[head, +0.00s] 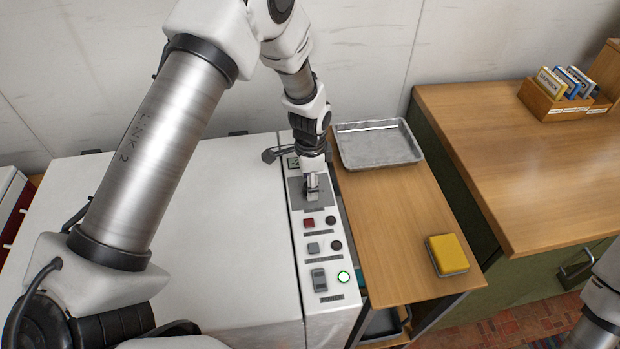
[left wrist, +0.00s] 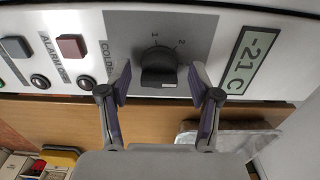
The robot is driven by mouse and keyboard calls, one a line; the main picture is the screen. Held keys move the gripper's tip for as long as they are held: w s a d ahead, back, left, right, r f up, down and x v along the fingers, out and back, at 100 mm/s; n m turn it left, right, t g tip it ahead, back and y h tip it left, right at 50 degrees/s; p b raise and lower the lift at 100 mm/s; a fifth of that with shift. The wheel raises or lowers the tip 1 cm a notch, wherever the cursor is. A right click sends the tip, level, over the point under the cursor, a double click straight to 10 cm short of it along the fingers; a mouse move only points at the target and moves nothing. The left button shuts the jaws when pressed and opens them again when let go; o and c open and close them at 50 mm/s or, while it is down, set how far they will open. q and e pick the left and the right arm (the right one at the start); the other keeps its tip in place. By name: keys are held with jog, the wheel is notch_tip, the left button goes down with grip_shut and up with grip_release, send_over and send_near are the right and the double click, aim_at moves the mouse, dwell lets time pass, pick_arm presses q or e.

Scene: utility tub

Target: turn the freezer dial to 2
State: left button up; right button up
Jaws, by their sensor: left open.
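The freezer dial (left wrist: 158,68) is a dark round knob with a raised grip on a grey plate. The numerals 1 and 2 show beside it in the left wrist view. I cannot tell surely which mark it points at. My left gripper (left wrist: 160,74) is open, with one finger on each side of the dial; whether they touch it is unclear. In the head view my left gripper (head: 312,186) is over the grey plate on the freezer's control panel (head: 338,310) and hides the dial. Of my right arm only a link shows at the lower right; its gripper is out of view.
A temperature display (left wrist: 250,60) reads -21 C. A red button (head: 309,223), grey switches and a lit green button (head: 343,277) line the panel. A metal tray (head: 378,160) and a yellow sponge-like block (head: 446,254) rest on the wooden top to the right.

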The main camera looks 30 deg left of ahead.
pick_arm(q)
jog(key=shift+w+a+f, duration=0.15)
jog(key=shift+f, duration=0.2)
jog(key=shift+r, duration=0.1)
jog(key=shift+s+d+r, duration=0.1)
jog(key=shift+s+d, duration=0.15)
jog(key=c, duration=1.1)
jog(key=shift+c, duration=0.2)
jog(key=shift+s, duration=0.1)
